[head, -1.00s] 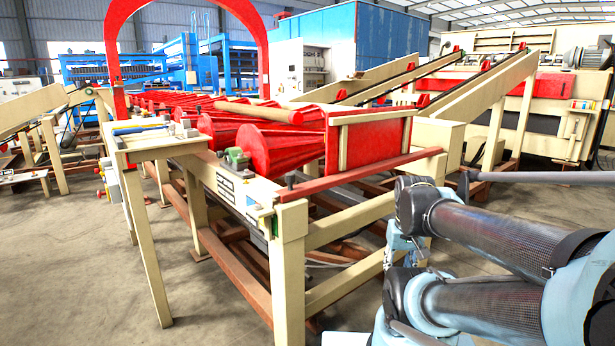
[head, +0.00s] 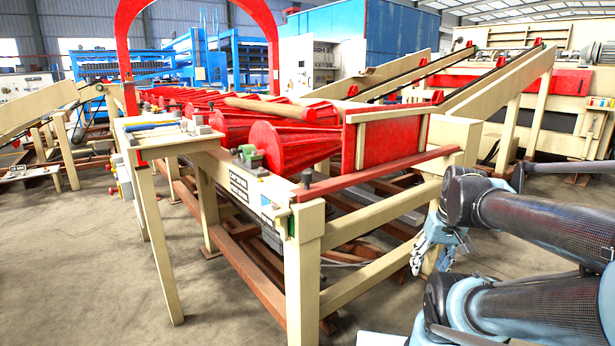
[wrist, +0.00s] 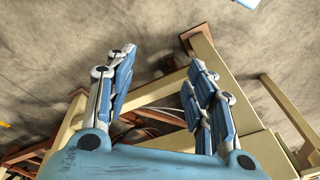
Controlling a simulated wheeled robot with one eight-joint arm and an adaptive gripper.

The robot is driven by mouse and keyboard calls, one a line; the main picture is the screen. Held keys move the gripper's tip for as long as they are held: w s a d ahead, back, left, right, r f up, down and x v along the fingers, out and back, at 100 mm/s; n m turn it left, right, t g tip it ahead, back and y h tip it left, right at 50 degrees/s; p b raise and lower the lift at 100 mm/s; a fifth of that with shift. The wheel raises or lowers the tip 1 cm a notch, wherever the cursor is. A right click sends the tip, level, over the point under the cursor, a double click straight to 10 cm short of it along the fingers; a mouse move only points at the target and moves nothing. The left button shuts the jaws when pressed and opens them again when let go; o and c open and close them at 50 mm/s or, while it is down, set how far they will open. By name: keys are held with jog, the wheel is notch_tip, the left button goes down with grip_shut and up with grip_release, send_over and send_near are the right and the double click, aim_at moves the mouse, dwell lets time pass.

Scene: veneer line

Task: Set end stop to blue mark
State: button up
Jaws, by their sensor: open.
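The red-and-cream veneer frame (head: 305,270) stands in the middle of the head view. A red bar (head: 380,172) with a black knob (head: 307,178) lies along its near end; I cannot tell whether this is the end stop. A small blue patch (head: 265,200) shows on the side rail near the front corner; whether it is the blue mark is unclear. My gripper (head: 437,245) hangs right of the frame, apart from the knob. In the wrist view my gripper (wrist: 160,65) is open and empty, with beams below and behind its fingers.
A green block (head: 250,157) sits on the side rail. A narrow cream side table (head: 165,142) stands at the left. Red rollers (head: 275,147) fill the frame top. Inclined conveyor arms (head: 500,85) rise behind. Concrete floor (head: 60,260) is clear at left.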

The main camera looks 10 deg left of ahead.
jog(key=w+a+r+n+g+y, duration=0.1)
jog(key=w+a+r+n+y, duration=0.35)
jog(key=w+a, duration=0.35)
jog(key=n+g+y, duration=0.6)
jog(key=n+y, duration=0.5)
jog(key=n, duration=0.4)
send_near(307, 172)
jog(key=x, duration=1)
jog(key=shift+s+f, duration=0.1)
jog(key=shift+f, duration=0.15)
